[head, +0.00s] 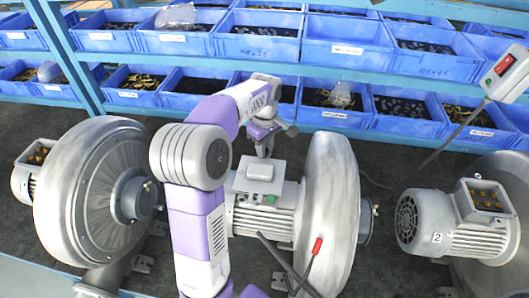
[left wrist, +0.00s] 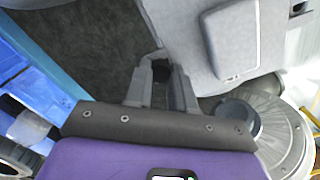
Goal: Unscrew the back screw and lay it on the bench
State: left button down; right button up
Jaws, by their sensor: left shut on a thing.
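My left gripper (head: 264,150) points down at the back edge of the grey terminal box cover (head: 242,186) on the middle blower's motor. In the left wrist view, its two fingers (left wrist: 160,68) are close together around a small dark thing (left wrist: 161,72), which looks like the back screw. Most of it is hidden by the fingers. The cover (left wrist: 200,68), with its raised pad, lies to the right of the fingertips there. Whether the screw still touches the cover, I cannot tell. My right gripper is not seen.
Blue bins (head: 350,55) of parts line the shelves behind the dark bench (head: 385,165). Other blowers stand left (head: 90,190) and right (head: 445,222).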

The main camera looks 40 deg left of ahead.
pick_arm(q)
jog(key=n, duration=0.4)
jog(key=shift+d, duration=0.1)
jog(key=n, duration=0.4)
jog(key=c, duration=1.2)
grip_release()
jog(key=shift+c, duration=0.2)
jog(key=m, duration=2.4)
jog(key=shift+m, duration=0.4)
